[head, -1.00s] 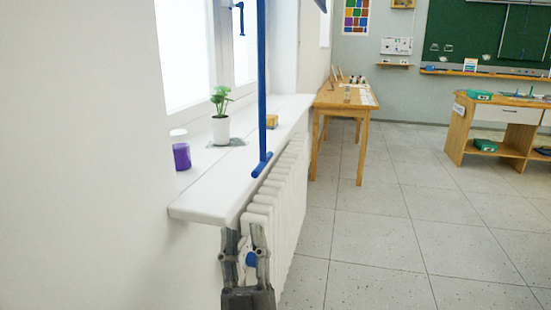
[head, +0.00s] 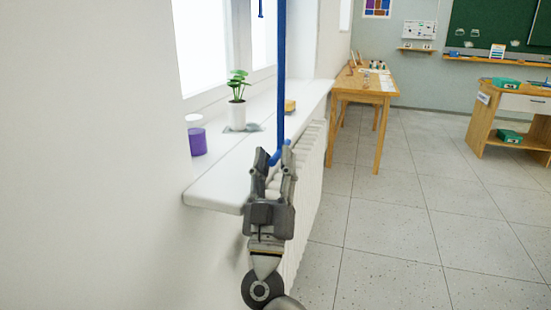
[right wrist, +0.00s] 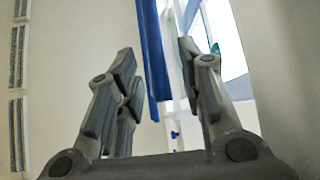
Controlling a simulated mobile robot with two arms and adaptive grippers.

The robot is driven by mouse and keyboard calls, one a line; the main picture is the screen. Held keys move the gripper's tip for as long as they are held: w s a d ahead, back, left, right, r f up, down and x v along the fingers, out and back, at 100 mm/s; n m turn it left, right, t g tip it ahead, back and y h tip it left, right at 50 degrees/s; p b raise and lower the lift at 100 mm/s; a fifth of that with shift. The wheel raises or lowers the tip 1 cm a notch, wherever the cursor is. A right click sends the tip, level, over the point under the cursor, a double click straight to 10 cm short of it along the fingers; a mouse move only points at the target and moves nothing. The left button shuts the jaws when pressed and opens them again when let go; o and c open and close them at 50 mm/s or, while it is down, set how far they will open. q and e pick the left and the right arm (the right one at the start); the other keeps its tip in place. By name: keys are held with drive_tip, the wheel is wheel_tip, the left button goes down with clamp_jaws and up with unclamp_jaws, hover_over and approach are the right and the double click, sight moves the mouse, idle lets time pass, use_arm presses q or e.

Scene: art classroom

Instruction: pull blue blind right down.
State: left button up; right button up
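The blue blind itself is not clear in the head view. Its long blue pull rod (head: 281,70) hangs down in front of the window and ends in a short blue crossbar (head: 277,154) above the sill edge. My right gripper (head: 275,156) is open at the crossbar, its fingers partly hiding it. In the right wrist view a blue bar (right wrist: 153,50) runs between the open fingers of the right gripper (right wrist: 156,58), apparently beyond them. I cannot tell whether a finger touches it. My left gripper is not in view.
The white windowsill (head: 222,185) bears a potted plant (head: 238,112), a purple jar (head: 196,140) and a yellow block (head: 290,106). A white radiator (head: 312,190) is below. A wooden table (head: 366,88) stands behind. The tiled floor (head: 400,220) at right is clear.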

drive_tip(key=shift+w+r, duration=0.4)
clamp_jaws()
